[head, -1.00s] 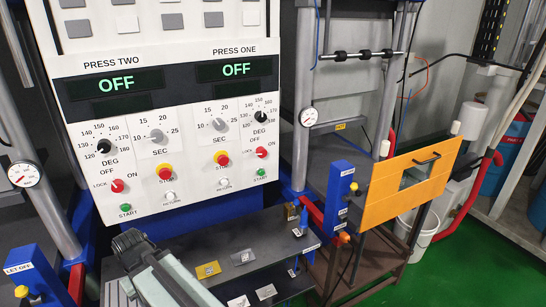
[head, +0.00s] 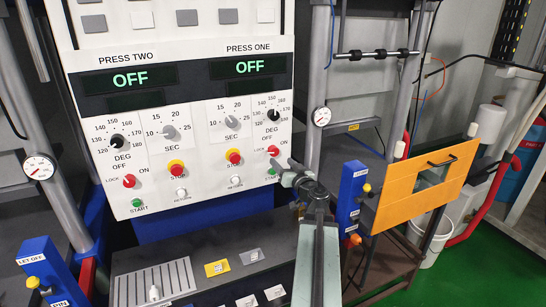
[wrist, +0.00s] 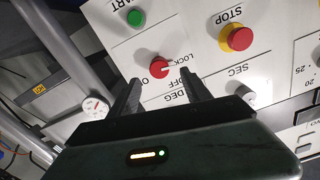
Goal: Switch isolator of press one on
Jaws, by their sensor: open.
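The red isolator knob of press one (head: 273,151) sits at the right of the white control panel (head: 205,118), between the LOCK, OFF and ON labels. In the wrist view the knob (wrist: 159,67) shows upside down, its white mark on the LOCK and OFF side, away from ON. My gripper (head: 290,172) is just below and right of it in the head view. In the wrist view my open gripper (wrist: 159,78) has its dark fingers to either side of the knob, short of it; contact is not visible. The press one display (head: 248,67) reads OFF.
The green START button (wrist: 136,18) and the red STOP button (wrist: 237,38) are close by. Press two has a similar red knob (head: 128,181). A blue post (head: 351,200) and an orange guard (head: 424,185) stand to the right. A dark shelf with plates lies below.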

